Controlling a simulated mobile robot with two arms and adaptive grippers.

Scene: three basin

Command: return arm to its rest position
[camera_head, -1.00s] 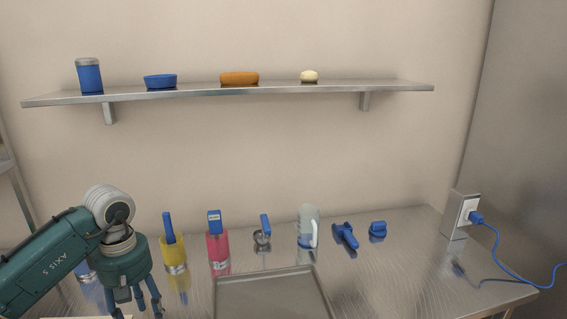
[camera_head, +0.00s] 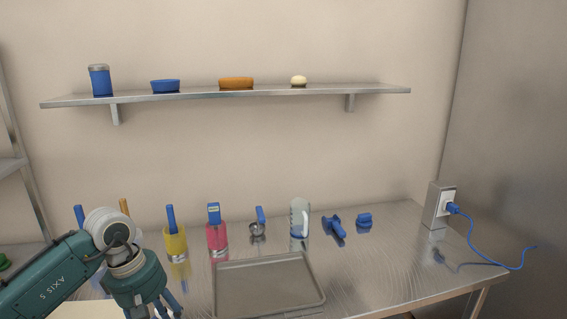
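My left gripper (camera_head: 155,309) is at the lower left in the head view, at the end of a teal arm marked AXIS 5. It points down over the left part of the metal table, left of the grey tray (camera_head: 222,293). Its fingertips are cut off by the bottom edge, so its grasp is hidden. My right arm and gripper do not show.
A yellow container (camera_head: 175,242), a red container (camera_head: 216,237), a small metal scoop (camera_head: 257,230), a clear mug (camera_head: 299,218) and blue items (camera_head: 334,228) line the table's back. A shelf (camera_head: 220,94) hangs above. A power outlet (camera_head: 440,205) with a blue cord stands right.

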